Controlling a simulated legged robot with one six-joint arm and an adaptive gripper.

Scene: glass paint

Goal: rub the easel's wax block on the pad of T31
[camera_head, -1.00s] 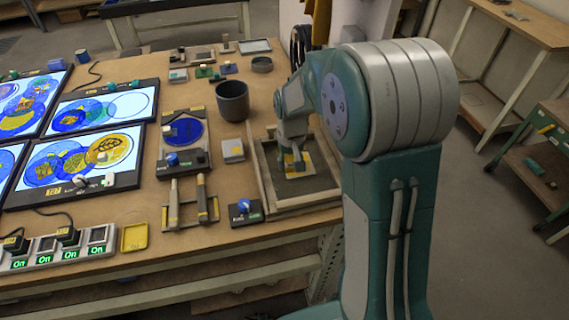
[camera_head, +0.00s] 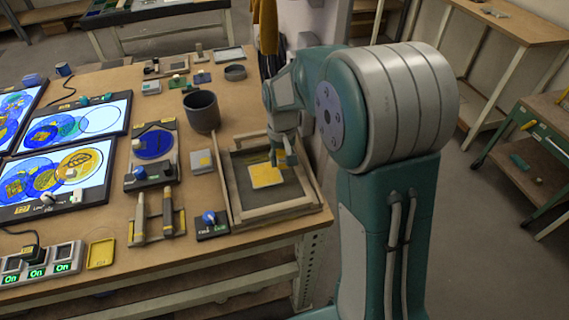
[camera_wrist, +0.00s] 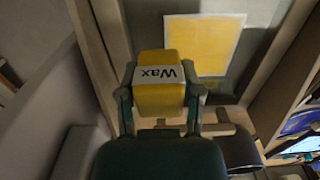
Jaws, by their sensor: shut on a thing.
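My gripper (camera_head: 285,158) is shut on the yellow wax block (camera_wrist: 160,98), which carries a white "Wax" label. In the wrist view the block sits between the two fingers; in the head view it is too small to tell apart. The gripper is above the right part of a wooden-framed tray, likely the easel (camera_head: 240,205), beside a yellow sheet (camera_head: 266,175) lying in it. The sheet also shows in the wrist view (camera_wrist: 203,45). I cannot read a T31 label; light panels with glass discs (camera_head: 84,178) stand at the left.
A dark pot (camera_head: 202,112) stands behind the tray. A blue disc stand (camera_head: 153,145), a rack with two handled tools (camera_head: 154,217) and a blue-knobbed box (camera_head: 212,225) are left of the tray. A switch strip (camera_head: 40,262) and yellow dish (camera_head: 101,254) lie near the front edge.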

